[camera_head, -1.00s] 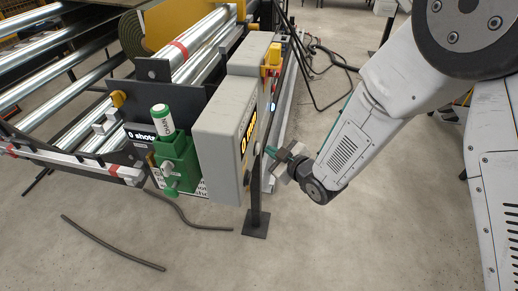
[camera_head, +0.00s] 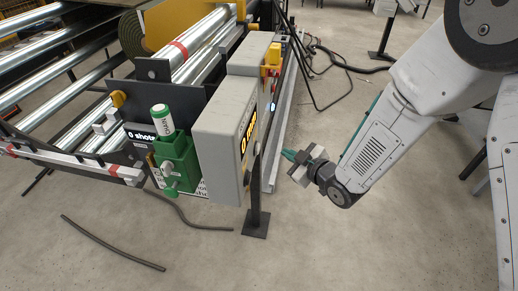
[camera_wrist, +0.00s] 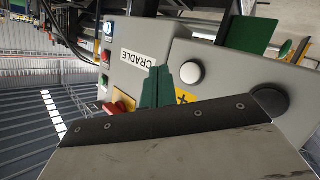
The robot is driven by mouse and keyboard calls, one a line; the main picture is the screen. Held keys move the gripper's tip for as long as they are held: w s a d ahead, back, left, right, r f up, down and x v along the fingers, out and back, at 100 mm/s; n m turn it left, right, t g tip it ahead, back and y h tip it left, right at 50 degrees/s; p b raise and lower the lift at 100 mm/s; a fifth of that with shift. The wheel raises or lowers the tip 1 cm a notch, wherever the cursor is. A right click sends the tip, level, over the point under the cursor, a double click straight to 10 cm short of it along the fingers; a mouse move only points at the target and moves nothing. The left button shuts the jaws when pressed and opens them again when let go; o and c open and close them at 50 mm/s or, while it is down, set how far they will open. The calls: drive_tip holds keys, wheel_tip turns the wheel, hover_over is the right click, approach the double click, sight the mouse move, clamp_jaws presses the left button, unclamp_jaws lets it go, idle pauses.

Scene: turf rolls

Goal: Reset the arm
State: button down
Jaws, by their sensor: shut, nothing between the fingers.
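My gripper (camera_head: 287,154) is at the end of my arm, to the right of the grey control box on the machine. Its green fingertips point left toward the box and a gap of floor shows between them and it in the head view. In the wrist view, the green fingers (camera_wrist: 157,87) are together and hold nothing. Beyond them is a grey panel (camera_wrist: 140,60) labelled CRADLE, with a pale round button (camera_wrist: 190,73) and a red knob (camera_wrist: 122,102).
The grey control box (camera_head: 222,150) with a lit display stands at the machine's end. A green holder (camera_head: 177,162) carries a white-and-green bottle (camera_head: 162,119). Cables lie on the floor. Open floor lies below the arm.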

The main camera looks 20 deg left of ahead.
idle(0.6)
drive_tip(key=s+d+f+m+g+h, duration=0.2)
drive_tip(key=d+f+m+h, duration=0.1)
drive_tip(key=d+f+h, duration=0.35)
drive_tip(key=s+d+r+m+g+h, duration=0.15)
drive_tip(key=d+r+m+h, duration=0.3)
drive_tip(key=d, duration=0.85)
drive_tip(key=s+d+r+m+g+h, duration=0.1)
drive_tip(key=s+d+r+m, duration=0.9)
drive_tip(key=s+d+r, duration=1.2)
drive_tip(key=shift+s+d+r+g+h, duration=0.25)
drive_tip(key=shift+d+r+g, duration=0.4)
drive_tip(key=shift+r, duration=1.25)
